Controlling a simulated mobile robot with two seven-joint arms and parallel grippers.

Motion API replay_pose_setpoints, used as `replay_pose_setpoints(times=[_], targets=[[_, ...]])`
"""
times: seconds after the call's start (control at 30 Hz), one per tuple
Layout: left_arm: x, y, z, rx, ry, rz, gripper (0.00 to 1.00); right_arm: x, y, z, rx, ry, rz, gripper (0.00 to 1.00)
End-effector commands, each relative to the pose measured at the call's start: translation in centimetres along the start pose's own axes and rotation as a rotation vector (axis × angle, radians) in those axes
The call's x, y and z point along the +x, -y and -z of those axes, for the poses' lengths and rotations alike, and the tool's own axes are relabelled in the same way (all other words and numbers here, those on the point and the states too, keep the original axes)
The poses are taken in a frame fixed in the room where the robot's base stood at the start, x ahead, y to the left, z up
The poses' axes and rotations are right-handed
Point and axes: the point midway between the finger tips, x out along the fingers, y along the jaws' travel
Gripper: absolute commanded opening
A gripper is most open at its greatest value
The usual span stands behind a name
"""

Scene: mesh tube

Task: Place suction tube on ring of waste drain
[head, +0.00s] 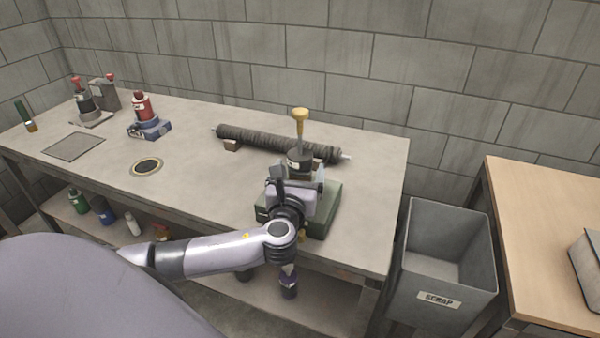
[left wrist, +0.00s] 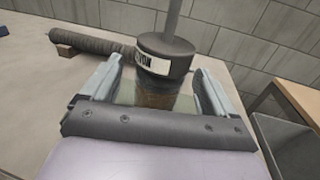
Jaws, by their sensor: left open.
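The suction tube (head: 300,135) stands upright at the right part of the bench, with a yellow top, a thin stem and a dark round body on a green base (head: 329,210). In the left wrist view its dark body (left wrist: 165,55) carries a white label, partly readable as "TION". My left gripper (head: 298,182) is open in front of it. The fingers (left wrist: 155,88) are on either side of the lower part, below the labelled body; contact cannot be told. The ring of the waste drain (head: 146,166) lies flat on the bench to the left, with nothing on it.
A dark mesh-wrapped roll (head: 270,142) lies behind on small blocks. A red bottle (head: 141,105) on a blue base and a red-topped device (head: 86,100) stand at the back left. A flat grey plate (head: 73,146) lies left. A scrap bin (head: 440,265) stands right of the bench.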

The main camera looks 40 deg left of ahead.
Motion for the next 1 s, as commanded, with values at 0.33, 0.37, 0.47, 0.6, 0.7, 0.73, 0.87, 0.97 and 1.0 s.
replay_pose_setpoints(times=[0.33,0.37,0.47,0.6,0.7,0.73,0.87,0.97,1.0], targets=[[3.5,0.0,0.1,-0.001,0.000,-0.001,0.88,-0.1,0.0,0.1,0.000,0.001,0.000,0.59],[3.6,0.0,0.1,-0.002,0.000,-0.001,0.88,-0.1,0.0,0.1,0.000,0.000,0.000,0.59],[3.6,0.0,0.1,-0.002,-0.001,0.000,0.88,-0.1,0.0,0.1,0.000,0.001,0.000,0.59],[3.6,0.0,0.1,-0.002,-0.001,0.000,0.79,-0.1,0.0,0.1,0.000,0.001,0.000,0.59],[3.6,0.0,0.1,-0.002,-0.001,0.000,0.46,-0.1,0.0,0.1,0.000,0.001,0.000,0.59],[3.6,0.0,0.1,-0.002,-0.001,0.000,0.36,-0.1,0.0,0.1,0.000,0.001,0.000,0.59],[3.6,0.0,0.2,-0.002,-0.001,0.000,0.00,-0.1,0.0,0.0,0.000,0.001,0.000,0.59],[3.6,0.0,0.1,-0.002,0.001,0.000,0.00,-0.1,0.0,0.0,0.000,0.001,0.000,0.59],[3.6,0.0,0.1,-0.002,0.001,0.000,0.00,-0.1,0.0,0.0,0.000,0.001,0.000,0.59]])
